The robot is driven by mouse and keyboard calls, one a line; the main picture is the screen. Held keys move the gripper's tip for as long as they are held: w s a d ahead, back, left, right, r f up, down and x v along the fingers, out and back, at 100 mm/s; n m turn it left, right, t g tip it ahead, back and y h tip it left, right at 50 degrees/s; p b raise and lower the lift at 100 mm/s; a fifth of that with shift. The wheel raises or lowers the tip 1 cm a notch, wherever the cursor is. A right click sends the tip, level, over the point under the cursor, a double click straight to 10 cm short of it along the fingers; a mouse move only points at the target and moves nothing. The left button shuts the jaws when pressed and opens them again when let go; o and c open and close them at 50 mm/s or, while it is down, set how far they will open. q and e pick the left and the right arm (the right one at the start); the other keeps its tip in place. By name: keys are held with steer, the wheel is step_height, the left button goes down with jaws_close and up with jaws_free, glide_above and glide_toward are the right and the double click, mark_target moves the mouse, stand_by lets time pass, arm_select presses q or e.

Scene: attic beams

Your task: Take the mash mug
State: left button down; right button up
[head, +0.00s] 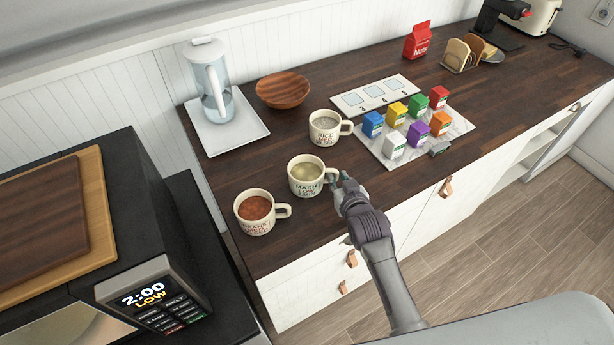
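The mash mug (305,187) is a cream mug with dark lettering reading MASH LOW and a pale yellowish filling. It stands upright on the dark wooden counter, between two similar mugs. Its handle points right, toward my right gripper (337,179). The fingertips are at the handle and partly cover it. I cannot tell whether they touch it or have closed on it. My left gripper is not in view.
A rice mug (325,133) stands behind, and a mug with reddish filling (256,226) stands front left. A wooden bowl (283,90), a water jug (212,90) on a white tray (235,137), and several small coloured boxes on a marbled board (371,151) are nearby. A microwave display (150,293) reads 2:00 LOW.

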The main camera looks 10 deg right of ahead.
steer(key=shift+w, duration=0.2)
steer(key=shift+s, duration=0.1)
jaws_close()
steer(key=shift+r, duration=0.1)
